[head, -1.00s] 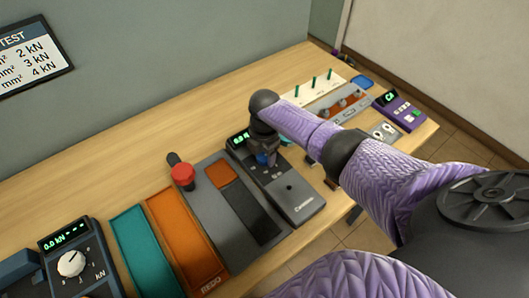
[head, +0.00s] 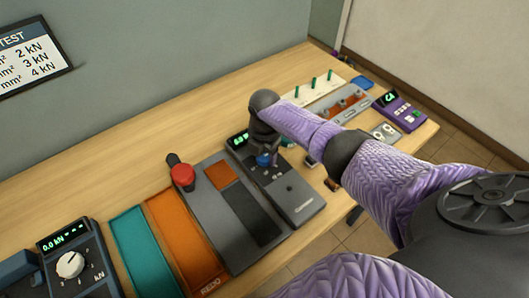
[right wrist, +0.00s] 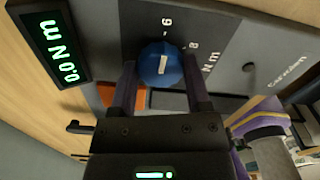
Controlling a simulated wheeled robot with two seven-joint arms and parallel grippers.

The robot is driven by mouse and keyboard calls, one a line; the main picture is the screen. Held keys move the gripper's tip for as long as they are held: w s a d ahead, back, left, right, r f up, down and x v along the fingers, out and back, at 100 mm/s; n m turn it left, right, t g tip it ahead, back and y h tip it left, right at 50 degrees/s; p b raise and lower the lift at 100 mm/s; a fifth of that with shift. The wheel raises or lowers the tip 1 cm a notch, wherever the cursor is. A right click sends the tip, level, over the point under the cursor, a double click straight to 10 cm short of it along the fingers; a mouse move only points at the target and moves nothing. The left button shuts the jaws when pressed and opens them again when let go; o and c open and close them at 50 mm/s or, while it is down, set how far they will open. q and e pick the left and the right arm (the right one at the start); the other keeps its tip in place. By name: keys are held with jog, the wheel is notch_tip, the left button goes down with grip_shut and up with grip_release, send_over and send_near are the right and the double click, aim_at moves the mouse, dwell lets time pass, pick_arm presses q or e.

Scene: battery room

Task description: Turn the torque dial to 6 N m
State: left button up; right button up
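The blue torque dial (right wrist: 160,65) sits on a dark grey tester panel (head: 300,208), with a white mark on its face. In the right wrist view the mark lies roughly in line with the printed "6"; an "8" and "N m" are further right. The green display (right wrist: 57,50) reads 0.0 N m. The dial also shows in the head view (head: 263,160). My right gripper (right wrist: 161,78) is open, with one finger on each side of the dial and a narrow gap visible; contact cannot be made out. My left gripper is not in view.
Orange (head: 178,232) and teal (head: 140,250) trays and a kN dial unit (head: 72,265) are further left. A purple meter (head: 401,110) and a rack with green pegs (head: 312,88) are right.

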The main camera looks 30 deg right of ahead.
aim_at(264, 155)
jog(key=o, duration=0.4)
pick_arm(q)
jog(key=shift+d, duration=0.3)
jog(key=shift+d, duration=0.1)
pick_arm(e)
jog(key=shift+r, duration=0.1)
notch_tip(264, 155, up, 9)
jog(key=p, duration=0.3)
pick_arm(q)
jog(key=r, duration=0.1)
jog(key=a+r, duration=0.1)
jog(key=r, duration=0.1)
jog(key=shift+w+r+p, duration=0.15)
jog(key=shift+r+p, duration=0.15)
pick_arm(e)
jog(key=shift+r, duration=0.4)
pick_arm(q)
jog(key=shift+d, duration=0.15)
